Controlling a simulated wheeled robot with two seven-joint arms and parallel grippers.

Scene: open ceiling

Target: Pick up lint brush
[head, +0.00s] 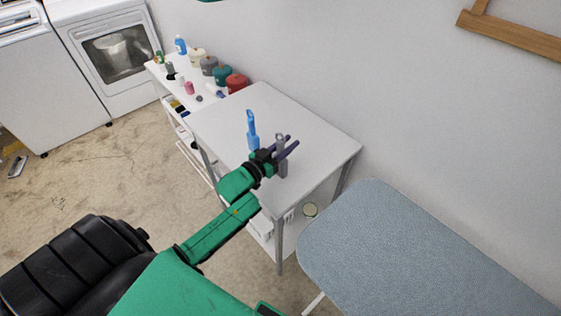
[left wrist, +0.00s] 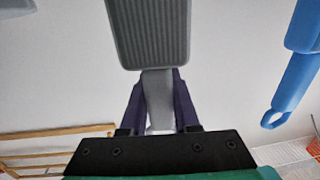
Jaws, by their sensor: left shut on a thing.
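The grey lint brush (head: 281,168) is at the white table's front part in the head view. My left gripper (head: 288,146) has its dark purple fingers shut on its handle. In the left wrist view the brush's grey ribbed head (left wrist: 150,30) fills the top middle, and its narrow handle runs down between the fingers of my left gripper (left wrist: 160,95). I cannot tell whether the brush touches the tabletop. My right gripper is not in view.
A blue brush-like tool (head: 252,130) with a looped handle is close behind the gripper. The white table (head: 310,140) is otherwise clear. A shelf at the back holds several jars and bottles. A blue-grey ironing board (head: 420,250) is at the right.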

